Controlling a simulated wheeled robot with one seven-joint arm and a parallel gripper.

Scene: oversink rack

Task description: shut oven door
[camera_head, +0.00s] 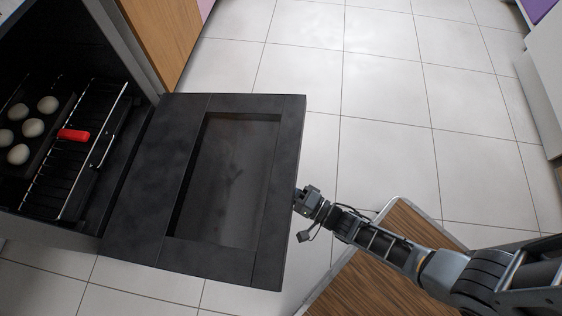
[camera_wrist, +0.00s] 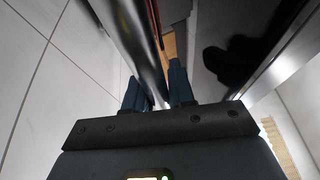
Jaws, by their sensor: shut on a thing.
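The oven door (camera_head: 145,198) is dark and hangs wide open in the head view, folded out from the oven front with its inner face and recessed window panel showing. My gripper (camera_head: 302,196) is at the door's outer edge, about midway along it. In the wrist view, my gripper's fingers (camera_wrist: 155,92) are on either side of a shiny grey bar (camera_wrist: 146,52), which appears to be the door's handle. The door's outer face is hidden in the head view.
Inside the oven (camera_head: 40,45), a wire rack (camera_head: 95,112) holds a dark tray with several pale round pieces and a red item (camera_head: 73,135). A wood-fronted cabinet (camera_head: 168,35) adjoins the oven. Tiled floor (camera_head: 400,100) is clear beyond the door.

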